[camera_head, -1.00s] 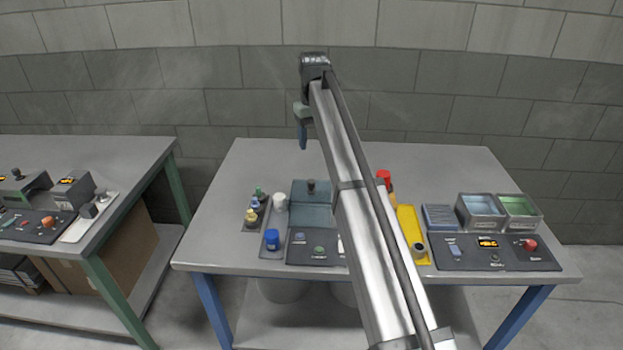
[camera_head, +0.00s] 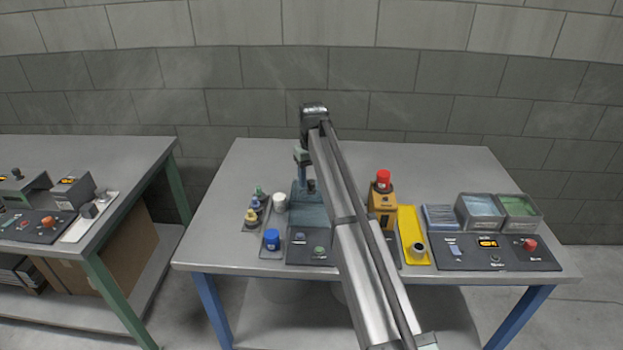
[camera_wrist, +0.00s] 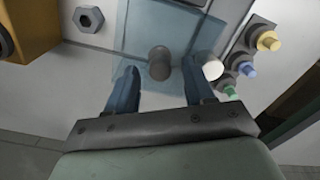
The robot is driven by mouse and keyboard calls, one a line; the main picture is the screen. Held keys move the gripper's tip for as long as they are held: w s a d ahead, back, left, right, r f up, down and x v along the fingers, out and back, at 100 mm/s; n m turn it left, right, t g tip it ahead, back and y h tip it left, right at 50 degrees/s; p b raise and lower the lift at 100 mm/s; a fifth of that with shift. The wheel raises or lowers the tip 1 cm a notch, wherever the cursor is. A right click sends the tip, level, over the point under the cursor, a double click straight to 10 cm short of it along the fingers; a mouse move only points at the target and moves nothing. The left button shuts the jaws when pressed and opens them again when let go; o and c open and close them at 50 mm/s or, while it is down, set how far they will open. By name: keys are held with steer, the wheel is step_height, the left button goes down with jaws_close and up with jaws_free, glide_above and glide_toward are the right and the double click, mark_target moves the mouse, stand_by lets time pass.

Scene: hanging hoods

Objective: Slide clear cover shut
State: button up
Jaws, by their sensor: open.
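The clear cover (camera_head: 313,215) is a bluish see-through panel on the device at the middle front of the table, partly hidden by my arm in the head view. It has a dark round knob, and the cover also shows in the wrist view (camera_wrist: 177,78). My gripper (camera_head: 304,182) is above the table at the cover's back side. In the wrist view my gripper (camera_wrist: 160,82) is open, with its two blue fingers on either side of the grey-brown knob (camera_wrist: 159,58). I cannot tell whether the fingers touch the cover.
An orange box with a red top (camera_head: 383,205) and a yellow tray (camera_head: 407,222) stand right. The table's back is clear.

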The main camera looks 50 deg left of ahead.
steer(key=shift+f, duration=0.3)
jaws_close()
stand_by(0.5)
